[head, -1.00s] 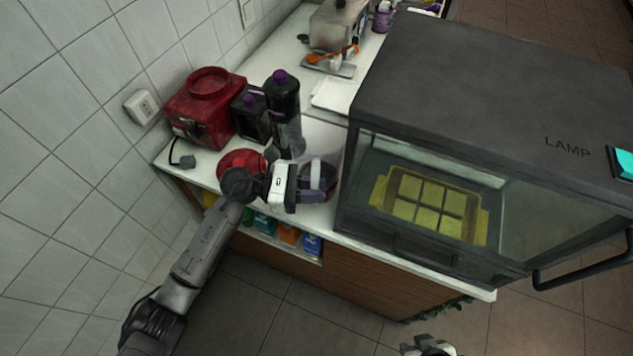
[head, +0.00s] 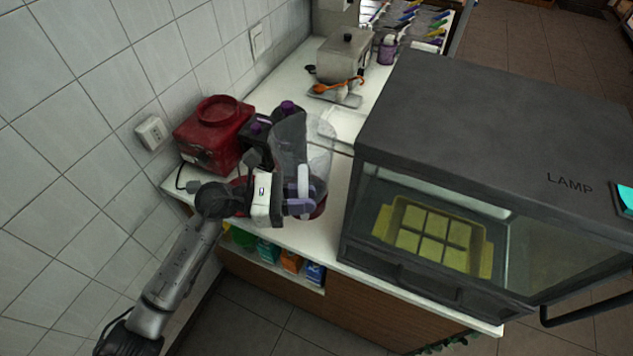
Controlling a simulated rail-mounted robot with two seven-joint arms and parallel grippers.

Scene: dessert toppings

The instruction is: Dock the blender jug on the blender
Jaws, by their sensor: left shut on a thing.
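The clear blender jug (head: 318,160) is in the head view, right of the bottles, with a pale handle and a dark red lower end. My left gripper (head: 301,197) is shut on its handle. The jug looks roughly upright and raised above the counter; its exact height is hard to judge. The red blender base (head: 208,145) stands by the tiled wall, left of and apart from the jug, with a round raised collar on top. My right gripper is not in view.
Dark bottles with purple caps (head: 288,106) stand between base and jug. A red round item on the counter is mostly hidden behind my left arm. A large grey lamp cabinet (head: 500,130) with a yellow tray (head: 385,222) blocks the right. A wall socket (head: 152,132) is left of the base.

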